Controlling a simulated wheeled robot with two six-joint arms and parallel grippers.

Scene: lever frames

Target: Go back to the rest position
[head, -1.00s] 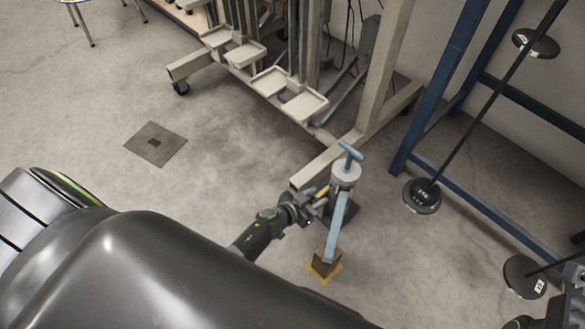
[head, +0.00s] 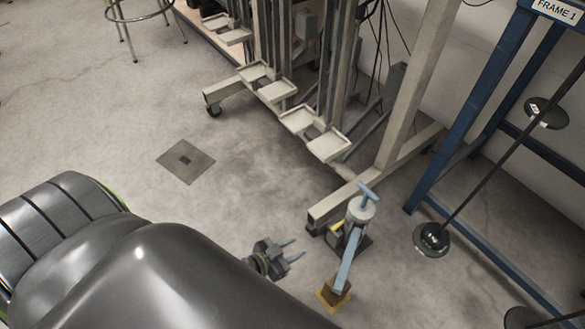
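My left gripper (head: 287,251) is in the lower middle of the head view, past the edge of my dark arm. Its two fingers are spread apart with nothing between them. A lever stand with a light blue lever (head: 350,258) and a blue T-shaped top (head: 368,192) stands just to the right of the gripper, apart from it. The lever slants down to a brown block on a yellow base (head: 333,294). My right gripper is not in view.
A beige wheeled frame (head: 330,208) with small trays (head: 328,146) stands behind the lever. A blue rack (head: 463,110) with a bar and dark weight discs (head: 431,240) is on the right. A stool (head: 143,14) is top left. Floor around a square plate (head: 186,161) is clear.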

